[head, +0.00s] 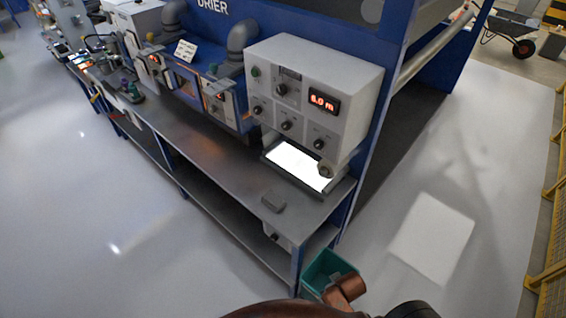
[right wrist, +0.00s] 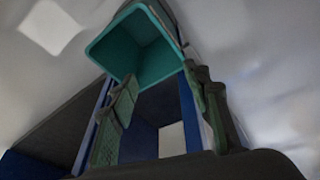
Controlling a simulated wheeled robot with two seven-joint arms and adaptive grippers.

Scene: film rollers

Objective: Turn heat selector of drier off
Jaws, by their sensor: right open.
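The blue drier (head: 203,62), with the word DRIER above it, stands along the back of the workbench in the head view. A small pale control box (head: 222,100) is on its right end, with a small red display and dark controls too small to tell apart. I cannot tell which one is the heat selector. My right gripper (right wrist: 160,75) shows in the right wrist view with its two green-padded fingers apart and nothing between them. It is well away from the drier, near a teal bin (right wrist: 152,62). My left gripper is not in view.
A larger grey control panel (head: 310,95) with several knobs and a red display stands right of the drier. A lit white plate (head: 298,165) lies below it. The teal bin (head: 318,272) is at the bench's near end. A small grey block (head: 273,202) lies on the workbench (head: 225,165). Left floor is clear.

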